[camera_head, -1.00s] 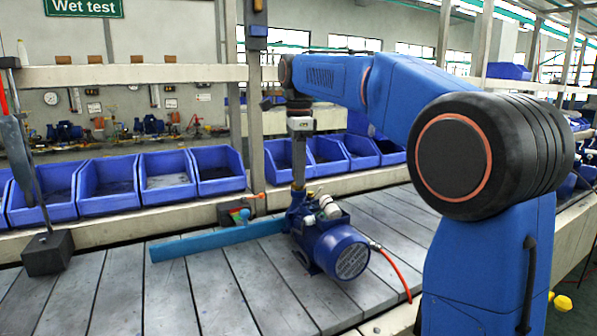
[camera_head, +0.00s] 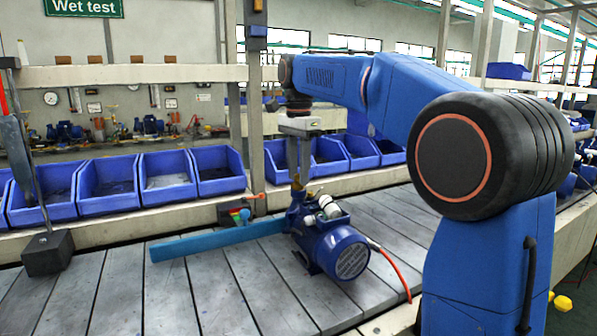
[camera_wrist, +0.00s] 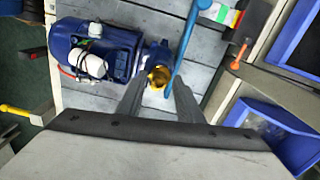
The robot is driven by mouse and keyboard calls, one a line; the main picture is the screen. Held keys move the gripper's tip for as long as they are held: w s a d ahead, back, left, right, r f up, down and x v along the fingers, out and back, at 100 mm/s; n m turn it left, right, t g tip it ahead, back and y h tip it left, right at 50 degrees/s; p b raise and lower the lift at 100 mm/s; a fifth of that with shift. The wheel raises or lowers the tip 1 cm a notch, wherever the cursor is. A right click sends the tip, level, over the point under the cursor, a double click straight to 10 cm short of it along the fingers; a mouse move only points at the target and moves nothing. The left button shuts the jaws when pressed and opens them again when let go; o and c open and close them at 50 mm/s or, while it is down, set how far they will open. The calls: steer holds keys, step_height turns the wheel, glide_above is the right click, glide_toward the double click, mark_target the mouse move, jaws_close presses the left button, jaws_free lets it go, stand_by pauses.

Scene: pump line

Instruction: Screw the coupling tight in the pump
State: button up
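The blue pump (camera_head: 330,240) lies on the slatted grey bench, its round motor end toward me. In the wrist view the pump (camera_wrist: 95,50) is at the upper left. The brass-yellow coupling (camera_wrist: 159,76) shows at the pump's port, between and just beyond my fingertips. My gripper (camera_head: 298,180) points straight down over the port end of the pump. In the wrist view the two fingers of my gripper (camera_wrist: 160,82) stand apart, one on each side of the coupling. Whether they touch it, and how deep the coupling sits, I cannot tell.
A flat blue bar (camera_head: 215,241) lies on the bench left of the pump. A tool with an orange handle (camera_wrist: 240,56) lies near the bench edge. Blue bins (camera_head: 165,178) line the back. A red hose (camera_head: 395,270) runs from the pump. The front bench is clear.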

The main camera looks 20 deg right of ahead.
steer(key=shift+n, duration=1)
steer(key=shift+n, duration=1.7)
steer(key=shift+c, duration=0.6)
jaws_close()
steer(key=shift+m, duration=1.8)
steer(key=shift+m, duration=1.7)
